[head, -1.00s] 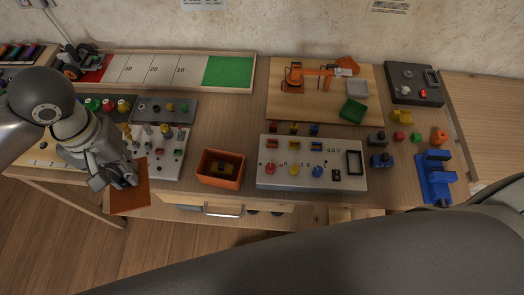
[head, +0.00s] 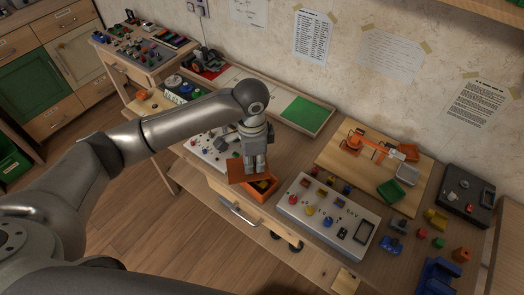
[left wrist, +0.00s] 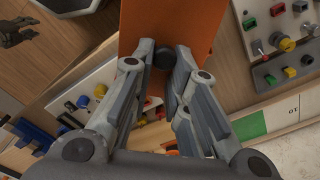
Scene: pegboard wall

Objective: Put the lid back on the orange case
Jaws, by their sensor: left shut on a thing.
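The orange lid (head: 236,172) is a flat square plate held by my left gripper (head: 255,172). In the left wrist view the lid (left wrist: 172,22) has a dark knob (left wrist: 164,59) between the fingertips of my left gripper (left wrist: 163,62), which is shut on it. The orange case (head: 263,196) is an open box near the table's front edge. The lid is above the case's left part and overhangs it to the left; part of the opening shows. A dark part at the upper left of the left wrist view looks like my right gripper (left wrist: 17,31), its jaws unclear.
A white panel (head: 322,225) with colored knobs is right of the case. Another knob panel (head: 206,152) is on the left. A drawer handle (head: 238,214) sticks out below.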

